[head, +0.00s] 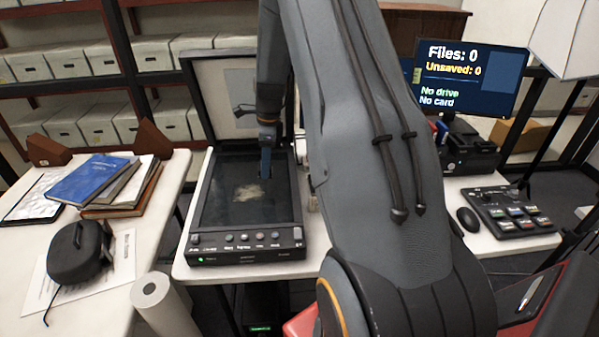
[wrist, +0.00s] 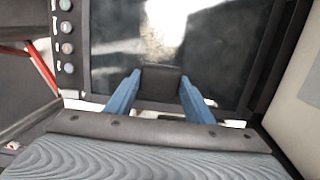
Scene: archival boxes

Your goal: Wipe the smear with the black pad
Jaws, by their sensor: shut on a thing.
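The smear (head: 250,191) is a pale, cloudy patch on the dark glass of the flatbed scanner (head: 203,246). It also shows in the wrist view (wrist: 158,32), just beyond the pad, mixed with a bright reflection. My gripper (head: 266,168) is over the scanner glass, up and to the right of the smear in the head view. In the wrist view its two blue fingers are shut on the black pad (wrist: 161,83), which sits between their tips. Whether the pad touches the glass I cannot tell.
The scanner lid (head: 241,88) stands open behind the glass. A button box (head: 515,212) and a mouse (head: 468,219) are at right, near a monitor (head: 470,80). The left table holds books (head: 90,180) and a black case (head: 77,252). My arm hides the middle.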

